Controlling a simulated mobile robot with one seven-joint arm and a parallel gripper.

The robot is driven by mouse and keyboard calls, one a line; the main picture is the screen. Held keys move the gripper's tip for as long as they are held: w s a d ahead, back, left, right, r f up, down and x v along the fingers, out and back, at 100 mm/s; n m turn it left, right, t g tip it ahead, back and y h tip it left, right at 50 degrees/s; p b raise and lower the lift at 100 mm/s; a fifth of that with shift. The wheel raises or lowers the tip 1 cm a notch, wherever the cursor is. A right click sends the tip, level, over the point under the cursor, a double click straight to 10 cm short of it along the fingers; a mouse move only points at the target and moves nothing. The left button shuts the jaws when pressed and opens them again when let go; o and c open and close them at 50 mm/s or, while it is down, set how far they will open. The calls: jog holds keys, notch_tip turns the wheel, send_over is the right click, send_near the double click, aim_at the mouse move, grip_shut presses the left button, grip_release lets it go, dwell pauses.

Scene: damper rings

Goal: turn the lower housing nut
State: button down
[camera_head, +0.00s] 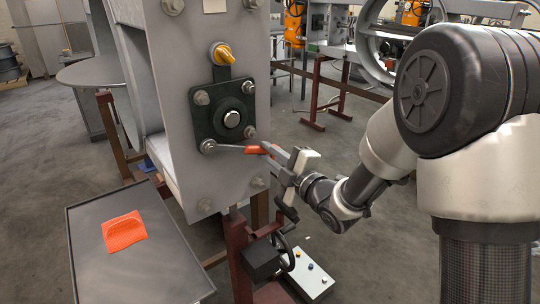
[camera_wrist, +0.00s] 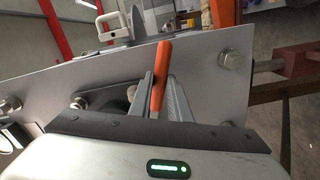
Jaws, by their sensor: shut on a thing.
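A dark green bearing housing (camera_head: 224,116) with several corner nuts sits on the grey upright plate. The lower left housing nut (camera_head: 208,146) has the head of a grey wrench (camera_head: 232,149) at it; whether the wrench is fully seated cannot be told. The wrench lies nearly level, its orange handle (camera_head: 254,150) to the right. My gripper (camera_head: 269,151) is shut on the orange handle. In the wrist view the orange handle (camera_wrist: 160,75) stands between the two fingers of my gripper (camera_wrist: 158,92). The fingers and gripper body hide most of the wrench there.
A grey tray (camera_head: 165,260) with an orange piece (camera_head: 124,231) stands at lower left. A red stand (camera_head: 240,258), a handwheel and a button box (camera_head: 309,274) are below.

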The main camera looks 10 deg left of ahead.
jog(key=shift+r, duration=0.1)
jog(key=c, duration=1.6)
grip_release()
jog(key=c, duration=0.4)
jog(key=shift+s+a+f+m, duration=0.2)
jog(key=shift+s+f+m, duration=0.1)
jog(key=shift+f+m, duration=0.3)
jog(key=shift+s+a+f+m, duration=0.25)
jog(key=shift+f+m, duration=0.3)
jog(key=shift+f, duration=0.2)
jog(key=shift+s+a+f+m, duration=0.2)
jog(key=shift+s+f+m, duration=0.1)
jog(key=shift+f+m, duration=0.3)
jog(key=s+a+f+m, duration=0.2)
jog(key=f+m, duration=0.1)
jog(key=shift+s+f, duration=0.1)
jog(key=shift+s, duration=0.1)
jog(key=shift+a, duration=0.1)
